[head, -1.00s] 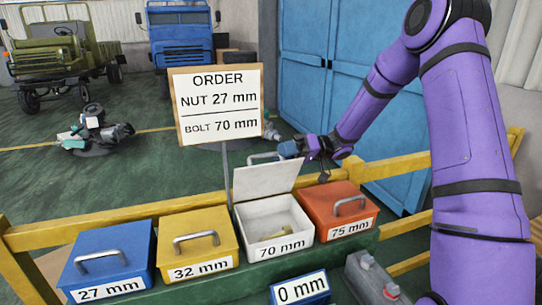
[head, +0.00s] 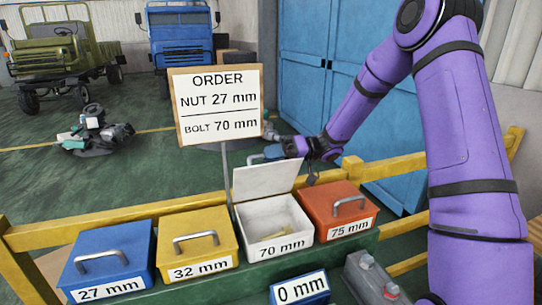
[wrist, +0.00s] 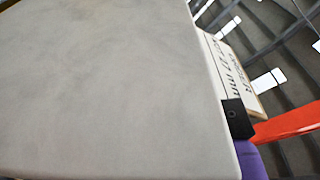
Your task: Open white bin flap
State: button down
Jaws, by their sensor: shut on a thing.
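The white bin (head: 268,222) is labelled 70 mm and stands between the yellow and red bins. Its white flap (head: 266,181) stands raised at the back, and the inside is exposed, with a small yellowish item (head: 274,231) in it. My gripper (head: 272,152) is at the flap's top edge, shut on the flap's handle (head: 256,157), which is partly hidden behind the gripper. In the wrist view the flap's pale face (wrist: 110,90) fills most of the picture; a dark finger part (wrist: 237,118) shows at its right edge.
The blue 27 mm bin (head: 106,260), yellow 32 mm bin (head: 195,243) and red 75 mm bin (head: 338,210) have closed lids. An order sign (head: 217,105) on a post stands just left of the flap. A yellow rail (head: 120,224) runs behind the bins.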

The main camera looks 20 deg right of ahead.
jog(key=shift+w+f+m, duration=0.2)
jog(key=shift+w+m, duration=1.8)
jog(key=shift+w, duration=0.65)
jog(key=c, duration=1.1)
grip_release()
jog(key=shift+w, duration=0.1)
jog(key=d, duration=1.1)
